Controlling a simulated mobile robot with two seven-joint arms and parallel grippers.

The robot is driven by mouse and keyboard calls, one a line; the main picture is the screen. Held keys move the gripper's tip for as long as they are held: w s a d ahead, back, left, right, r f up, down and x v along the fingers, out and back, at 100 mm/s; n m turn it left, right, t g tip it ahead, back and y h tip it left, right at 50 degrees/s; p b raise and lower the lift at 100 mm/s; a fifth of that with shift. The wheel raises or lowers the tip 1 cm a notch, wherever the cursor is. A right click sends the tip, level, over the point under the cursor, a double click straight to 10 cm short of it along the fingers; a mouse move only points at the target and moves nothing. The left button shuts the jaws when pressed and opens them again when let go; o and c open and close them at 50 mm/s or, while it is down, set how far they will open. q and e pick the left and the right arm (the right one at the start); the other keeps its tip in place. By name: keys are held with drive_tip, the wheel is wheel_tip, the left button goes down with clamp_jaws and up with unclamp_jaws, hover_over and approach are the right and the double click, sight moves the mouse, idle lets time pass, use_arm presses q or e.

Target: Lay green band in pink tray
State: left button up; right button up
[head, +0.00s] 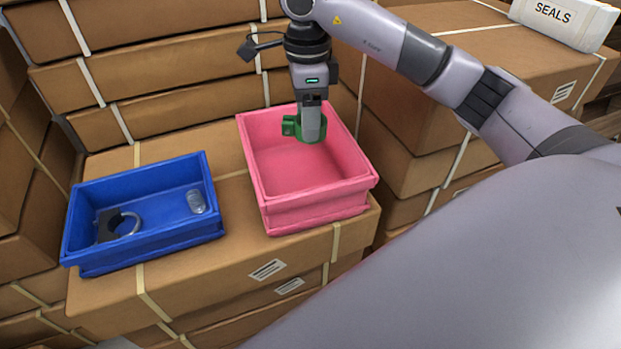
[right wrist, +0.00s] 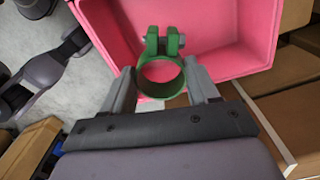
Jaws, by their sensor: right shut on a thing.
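The green band (head: 297,128) is a ring-shaped clamp with two lugs and a bolt. My right gripper (head: 312,127) is shut on it and holds it at the pink tray (head: 315,216), over the tray's back part. In the right wrist view the green band (right wrist: 161,78) sits between the two fingers of my right gripper (right wrist: 163,84), its lugs towards the pink tray (right wrist: 205,30). The tray's visible floor is empty. I cannot tell how high the band is above that floor. My left gripper is not in view.
A blue tray (head: 150,252) stands to the left, holding a dark clamp with a metal ring (head: 122,226) and a small clear item (head: 196,201). Both trays stand on cardboard boxes (head: 225,265). More boxes rise behind. A white SEALS box (head: 565,22) lies at the top right.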

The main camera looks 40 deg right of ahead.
drive_tip(key=b, duration=0.2)
approach(308, 179)
drive_tip(key=s+a, duration=0.2)
drive_tip(key=s, duration=0.1)
drive_tip(key=shift+s+a+f, duration=0.1)
drive_tip(key=shift+s+a, duration=0.1)
wheel_tip(308, 179, down, 4)
drive_tip(key=shift+f+b, duration=0.2)
drive_tip(key=shift+b, duration=0.2)
drive_tip(key=shift+f, duration=0.4)
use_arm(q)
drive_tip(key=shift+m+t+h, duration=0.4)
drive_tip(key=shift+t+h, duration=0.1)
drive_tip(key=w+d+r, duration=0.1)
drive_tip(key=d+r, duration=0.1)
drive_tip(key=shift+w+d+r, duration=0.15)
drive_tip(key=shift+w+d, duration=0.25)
use_arm(e)
drive_tip(key=shift+f, duration=0.15)
drive_tip(key=o, duration=1.1)
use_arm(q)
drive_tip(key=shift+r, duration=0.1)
